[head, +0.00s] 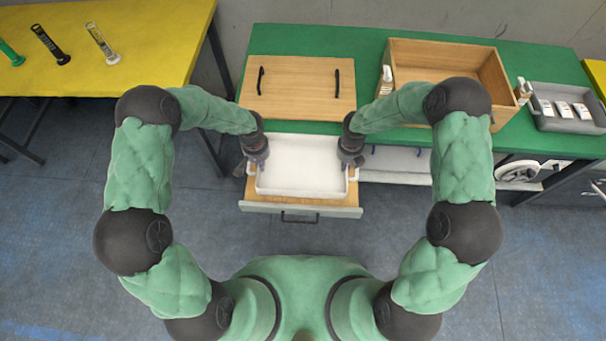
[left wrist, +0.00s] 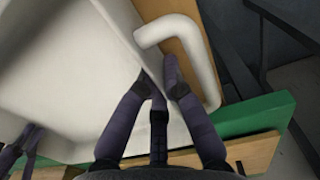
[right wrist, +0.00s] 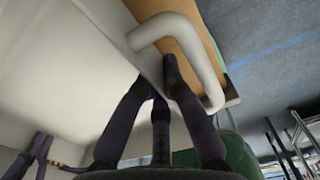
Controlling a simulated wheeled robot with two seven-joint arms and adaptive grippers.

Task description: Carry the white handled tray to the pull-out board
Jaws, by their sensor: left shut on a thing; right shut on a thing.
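The white handled tray (head: 301,170) is over the wooden pull-out board (head: 256,194) below the green table's front edge. I cannot tell whether it rests on the board or hangs just above it. My left gripper (head: 254,165) is shut on the tray's left side and my right gripper (head: 350,163) on its right side. In the left wrist view the fingers (left wrist: 160,80) pinch the side wall of the tray (left wrist: 60,60), one finger passing inside the handle loop. The right wrist view shows the same hold by the fingers (right wrist: 160,80) on the tray (right wrist: 55,60).
On the green table (head: 310,40) lie a wooden panel with black handles (head: 300,85), an open wooden box (head: 430,62) and a grey tray with white items (head: 548,120). A yellow table (head: 130,50) holds small stands at the left. The floor in front is clear.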

